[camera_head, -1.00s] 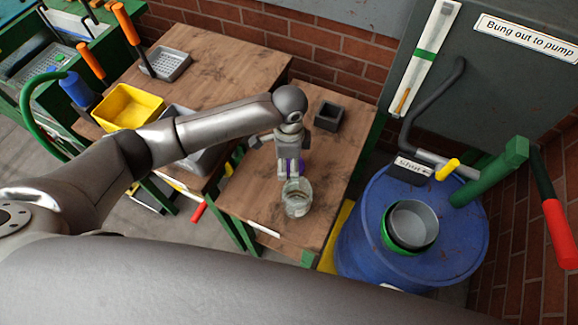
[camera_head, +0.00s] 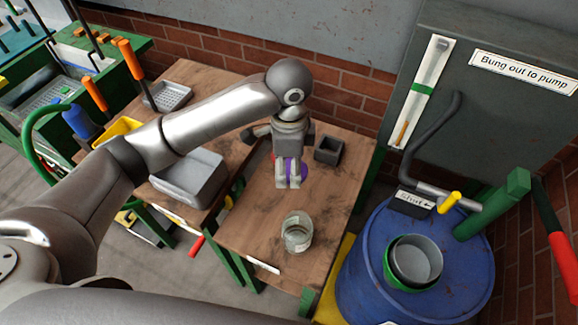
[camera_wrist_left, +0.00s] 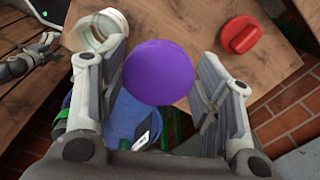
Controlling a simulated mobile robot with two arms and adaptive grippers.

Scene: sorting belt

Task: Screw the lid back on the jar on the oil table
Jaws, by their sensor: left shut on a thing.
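A clear open glass jar (camera_head: 297,232) stands upright on the wooden table (camera_head: 325,215); its pale rim also shows at the upper left of the left wrist view (camera_wrist_left: 98,30). My left gripper (camera_head: 288,184) is behind the jar in the head view, apart from it. It is shut on a round purple lid (camera_head: 302,169), which sits between the fingers in the left wrist view (camera_wrist_left: 158,72). The fingers partly hide the lid in the head view. The lid's height above the table is hard to tell. My right gripper is not in view.
A red cap (camera_wrist_left: 240,35) lies on wood beyond the lid. A small dark square box (camera_head: 329,149) stands behind the jar to the right. A blue barrel (camera_head: 455,265) with nested bowls is at the right. Left are grey trays (camera_head: 190,180) and upright orange-handled tools.

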